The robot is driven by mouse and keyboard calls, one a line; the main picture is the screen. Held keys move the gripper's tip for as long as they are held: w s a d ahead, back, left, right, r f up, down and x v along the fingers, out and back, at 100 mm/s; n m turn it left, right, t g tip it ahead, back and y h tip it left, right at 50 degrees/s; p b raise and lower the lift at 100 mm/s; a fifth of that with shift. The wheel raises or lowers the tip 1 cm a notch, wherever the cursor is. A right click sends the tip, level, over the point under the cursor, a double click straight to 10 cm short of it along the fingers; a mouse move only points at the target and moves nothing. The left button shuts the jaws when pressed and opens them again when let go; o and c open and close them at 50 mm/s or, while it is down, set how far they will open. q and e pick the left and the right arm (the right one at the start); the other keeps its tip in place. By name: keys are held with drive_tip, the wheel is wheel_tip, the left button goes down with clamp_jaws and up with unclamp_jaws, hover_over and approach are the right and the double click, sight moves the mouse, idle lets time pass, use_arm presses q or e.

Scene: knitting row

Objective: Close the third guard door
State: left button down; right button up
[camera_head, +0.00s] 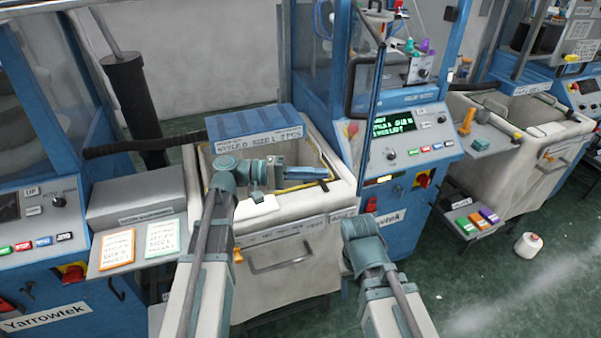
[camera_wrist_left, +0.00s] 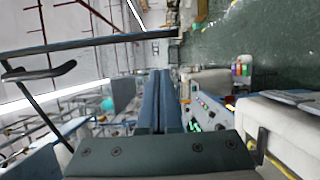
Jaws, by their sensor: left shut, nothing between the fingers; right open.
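A clear guard door with a dark edge (camera_head: 376,95) and a black handle (camera_head: 353,88) stands swung out from the middle blue machine. In the left wrist view its blue frame bar (camera_wrist_left: 100,41) and black handle (camera_wrist_left: 40,71) show at the upper left. No label shows which door is the third. My left gripper (camera_head: 326,172) is shut and empty, above the bin and below and left of the handle, apart from it. Its closed fingers also show in the left wrist view (camera_wrist_left: 158,78). My right gripper (camera_head: 361,222) is low in front of the middle machine; its fingers are mostly hidden.
A fabric bin (camera_head: 295,262) stands under my left gripper, with a blue box (camera_head: 255,122) at its back. The middle control panel (camera_head: 405,130) has a lit screen. Another machine and bin (camera_head: 520,165) are at the right. A white cone (camera_head: 528,245) lies on the open green floor.

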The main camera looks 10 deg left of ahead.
sight(357, 175)
use_arm(q)
drive_tip(key=d, duration=0.4)
drive_tip(key=w+d, duration=0.1)
drive_tip(key=d, duration=0.2)
